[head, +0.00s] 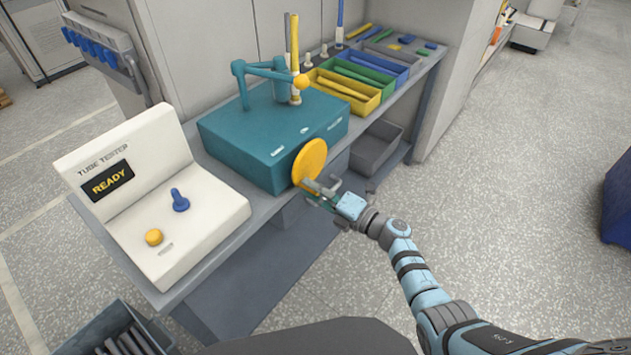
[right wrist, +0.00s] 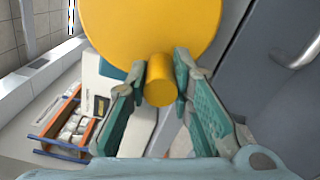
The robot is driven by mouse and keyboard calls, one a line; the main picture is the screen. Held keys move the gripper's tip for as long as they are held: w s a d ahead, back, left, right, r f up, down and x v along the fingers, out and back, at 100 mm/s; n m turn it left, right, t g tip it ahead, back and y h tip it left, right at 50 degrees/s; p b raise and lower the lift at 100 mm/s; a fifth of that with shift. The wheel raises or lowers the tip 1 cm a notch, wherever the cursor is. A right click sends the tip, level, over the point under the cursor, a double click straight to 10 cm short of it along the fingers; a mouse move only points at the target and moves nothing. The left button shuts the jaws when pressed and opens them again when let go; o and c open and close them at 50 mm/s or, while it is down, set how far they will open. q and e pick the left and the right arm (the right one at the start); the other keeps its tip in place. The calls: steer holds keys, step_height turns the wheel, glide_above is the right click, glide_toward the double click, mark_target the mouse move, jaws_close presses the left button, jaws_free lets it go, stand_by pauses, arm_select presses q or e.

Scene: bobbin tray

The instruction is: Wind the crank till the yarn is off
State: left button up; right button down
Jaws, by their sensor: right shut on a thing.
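The teal winder box (head: 272,135) stands on the bench with a yellow crank disc (head: 309,160) on its front side. My right gripper (head: 318,190) is at the disc's lower edge. In the right wrist view its fingers are shut on the yellow crank knob (right wrist: 160,88), which sticks out from the disc (right wrist: 150,30). My left gripper is not in view.
A white tube tester (head: 150,190) reading READY stands left on the bench. Yellow, green and blue trays (head: 343,92) with rods line the back right. A grey bin (head: 376,150) sits below the bench.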

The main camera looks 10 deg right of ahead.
mark_target(302, 164)
steer(key=m+p, duration=0.1)
steer(key=r+m+p, duration=0.1)
steer(key=m+p, duration=0.1)
steer(key=shift+s+a+r+m, duration=0.2)
steer(key=shift+s+r+m, duration=0.05)
steer(key=shift+r+m, duration=0.15)
steer(key=r+m+p, duration=0.1)
steer(key=m+p, duration=0.1)
steer(key=m, duration=0.1)
steer(key=shift+r+m+p, duration=0.2)
steer(key=shift+m+p, duration=0.1)
steer(key=m, duration=0.1)
steer(key=r+m+p, duration=0.1)
steer(key=m+p, duration=0.1)
steer(key=shift+w+d+r, duration=0.15)
steer(key=shift+w+r, duration=0.05)
steer(key=shift+r, duration=0.05)
steer(key=shift+w+d+r+m+p, duration=0.15)
steer(key=shift+r+m+p, duration=0.1)
steer(key=shift+m, duration=0.55)
steer(key=shift+w+d+r+m+p, duration=0.1)
steer(key=shift+r+m+p, duration=0.1)
steer(key=shift+m, duration=0.6)
steer(key=c, duration=1.4)
jaws_free()
